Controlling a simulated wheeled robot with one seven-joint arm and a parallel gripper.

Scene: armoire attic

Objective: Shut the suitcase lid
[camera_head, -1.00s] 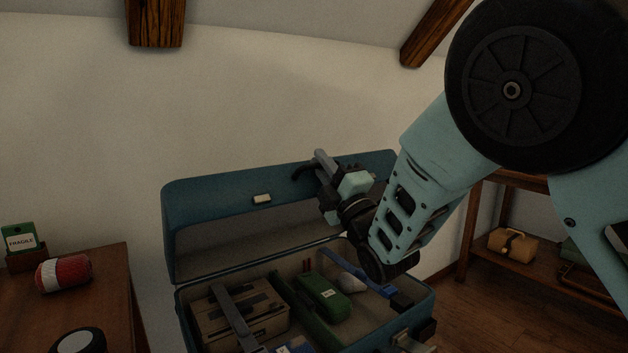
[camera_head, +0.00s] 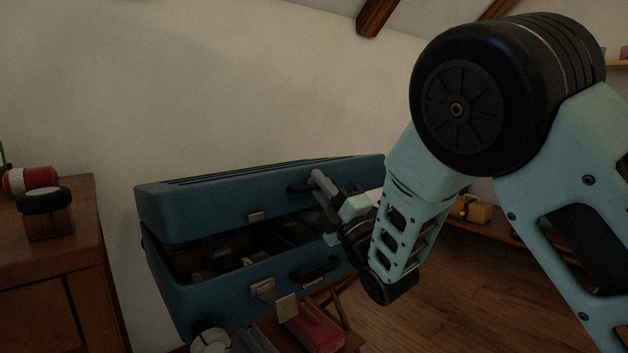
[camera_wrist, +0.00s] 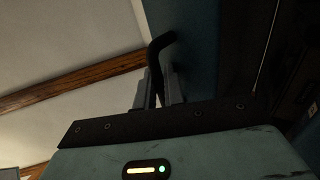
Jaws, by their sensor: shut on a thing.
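The blue suitcase (camera_head: 230,295) stands partly open in the head view. Its lid (camera_head: 200,212) is tilted well down over the base, with a dark gap between the two along the front. The suitcase contents are mostly in shadow. A latch plate (camera_head: 262,289) shows on the base front.
A wooden cabinet (camera_head: 50,270) stands at the left with a red-and-white roll (camera_head: 30,180) and a round dark-topped item (camera_head: 44,200) on it. A red item (camera_head: 315,328) lies in front of the suitcase. A tan bag (camera_head: 472,209) is on a low shelf behind my arm.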

